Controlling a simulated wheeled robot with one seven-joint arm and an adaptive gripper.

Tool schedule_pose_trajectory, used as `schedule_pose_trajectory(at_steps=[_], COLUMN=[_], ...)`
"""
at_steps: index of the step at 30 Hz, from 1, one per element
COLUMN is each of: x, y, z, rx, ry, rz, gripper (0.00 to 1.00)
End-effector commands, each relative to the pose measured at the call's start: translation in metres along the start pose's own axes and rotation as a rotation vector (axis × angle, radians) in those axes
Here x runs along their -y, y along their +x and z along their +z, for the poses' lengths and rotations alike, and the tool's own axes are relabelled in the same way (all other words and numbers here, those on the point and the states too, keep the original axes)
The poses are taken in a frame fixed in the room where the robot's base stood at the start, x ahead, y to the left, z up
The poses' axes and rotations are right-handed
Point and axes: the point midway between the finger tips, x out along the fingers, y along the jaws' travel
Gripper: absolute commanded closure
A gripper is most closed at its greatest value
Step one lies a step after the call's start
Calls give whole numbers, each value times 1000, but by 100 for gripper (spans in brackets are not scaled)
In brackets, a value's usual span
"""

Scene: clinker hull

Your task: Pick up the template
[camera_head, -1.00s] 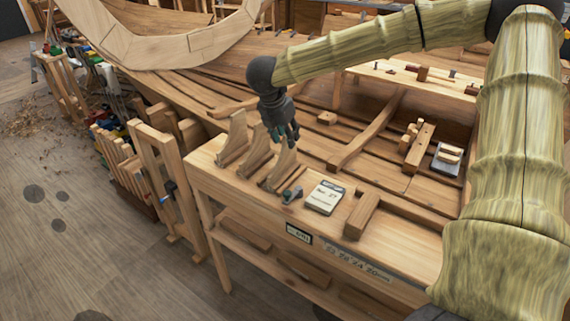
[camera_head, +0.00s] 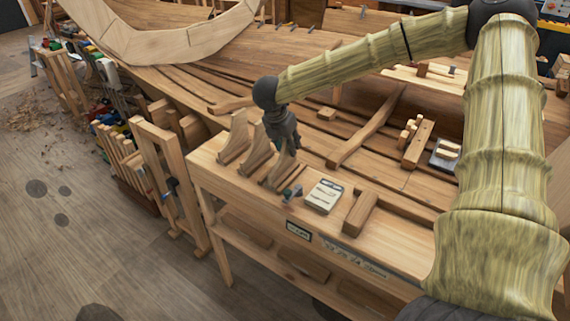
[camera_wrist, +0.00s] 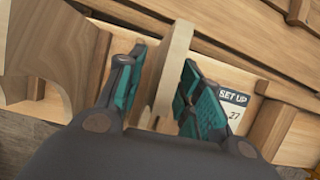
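Three upright wooden templates with curved edges stand in a row on the bench (camera_head: 400,245): a left one (camera_head: 236,138), a middle one (camera_head: 258,150) and a right one (camera_head: 280,172). My gripper (camera_head: 289,150) is at the top of the right template. In the wrist view, my gripper (camera_wrist: 165,90) has its teal-padded fingers on either side of the right template (camera_wrist: 175,62), which stands between them. The fingers are apart, and I see no clear firm contact on both sides. The template's lower part is hidden by the gripper. Another template (camera_wrist: 40,55) shows at the left.
A small clamp-like tool (camera_head: 291,193), a set-up card (camera_head: 324,196) and a wooden block (camera_head: 360,212) lie right of the templates. Clamps and a wooden frame (camera_head: 160,175) stand left of the bench. The planked hull (camera_head: 200,85) lies behind.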

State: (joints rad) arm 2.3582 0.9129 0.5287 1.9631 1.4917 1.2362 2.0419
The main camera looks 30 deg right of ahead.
Motion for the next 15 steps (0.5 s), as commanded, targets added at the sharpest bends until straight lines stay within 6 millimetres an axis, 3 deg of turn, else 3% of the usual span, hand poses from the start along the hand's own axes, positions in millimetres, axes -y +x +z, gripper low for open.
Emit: schedule_pose_trajectory(at_steps=[1, 6, 15], x=[0, 0, 0], y=[0, 0, 0], z=[0, 0, 0], rx=[0, 0, 0], ry=[0, 0, 0], rz=[0, 0, 0], gripper=[73, 100, 100])
